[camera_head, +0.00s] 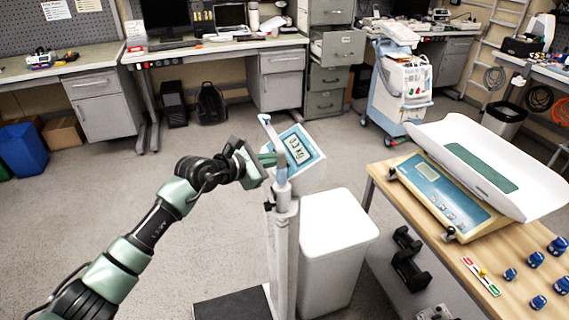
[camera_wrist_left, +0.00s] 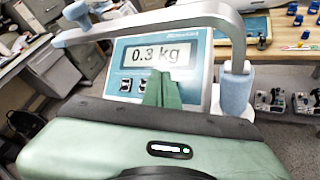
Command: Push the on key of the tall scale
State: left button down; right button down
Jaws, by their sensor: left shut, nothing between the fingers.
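The tall scale has a grey column (camera_head: 284,250) with a blue-edged display head (camera_head: 303,150) on top and a dark platform (camera_head: 232,307) at its foot. In the left wrist view its display (camera_wrist_left: 155,54) is lit and reads 0.3 kg. Dark keys (camera_wrist_left: 131,103) show below the display, left of my fingers. My left gripper (camera_head: 276,159) is shut and empty, with its green fingertips (camera_wrist_left: 161,80) in front of the lower panel. They hide part of the key row, and I cannot tell whether they touch it. My right gripper is not in view.
A grey handle bar (camera_wrist_left: 150,28) crosses in front of the display head. A white bin (camera_head: 335,235) stands right of the column. A baby scale (camera_head: 450,195) and several blue weights (camera_head: 535,260) are on the wooden table (camera_head: 485,250).

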pick_arm(q)
jog(key=shift+a+r, duration=0.1)
jog(key=shift+r, duration=0.05)
jog(key=a+r+p, duration=0.1)
jog(key=r+p, duration=0.1)
jog(key=r, duration=0.1)
jog(key=s+a+r+p, duration=0.1)
jog(key=r, duration=0.1)
jog(key=shift+a+r, duration=0.1)
jog(key=shift+a, duration=0.25)
dwell(0.7)
dwell(1.1)
